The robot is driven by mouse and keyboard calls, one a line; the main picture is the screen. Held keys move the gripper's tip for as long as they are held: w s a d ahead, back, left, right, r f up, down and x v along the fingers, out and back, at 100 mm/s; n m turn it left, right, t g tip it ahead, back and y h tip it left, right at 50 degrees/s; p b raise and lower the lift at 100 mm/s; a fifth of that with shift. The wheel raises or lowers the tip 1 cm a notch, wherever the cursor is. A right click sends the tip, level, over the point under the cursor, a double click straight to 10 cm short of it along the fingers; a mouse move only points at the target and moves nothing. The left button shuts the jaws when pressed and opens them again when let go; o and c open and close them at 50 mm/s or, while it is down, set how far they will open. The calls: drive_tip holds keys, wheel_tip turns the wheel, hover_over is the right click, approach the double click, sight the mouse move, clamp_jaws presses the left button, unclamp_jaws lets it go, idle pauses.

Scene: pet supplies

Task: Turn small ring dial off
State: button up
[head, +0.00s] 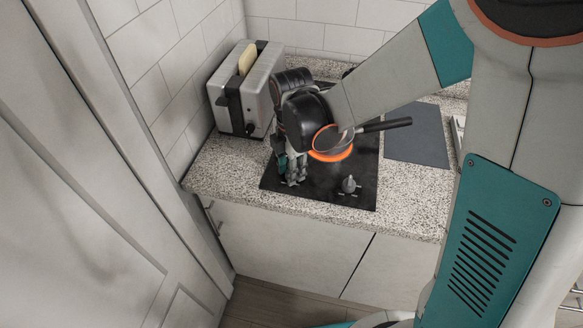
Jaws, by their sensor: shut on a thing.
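The black cooktop (318,193) lies on the speckled counter in the head view. My gripper (292,179) points down at its front left and is shut on the small ring dial there. The fingers hide most of that dial, so I cannot read its setting. A second grey dial (348,185) stands free at the cooktop's front right, to the right of my gripper. An orange ring (333,155) shows below my wrist; I cannot tell whether it is a lit burner or part of my arm.
A pan handle (386,125) sticks out to the right behind my forearm. A metal toaster (246,92) with bread (247,60) stands behind and left of my gripper. A dark mat (417,136) lies to the right. The counter's front edge (310,219) is close to the dials.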

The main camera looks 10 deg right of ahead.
idle(0.4)
drive_tip(key=o, duration=1.1)
drive_tip(key=shift+c, duration=0.2)
drive_tip(key=shift+r, duration=3.75)
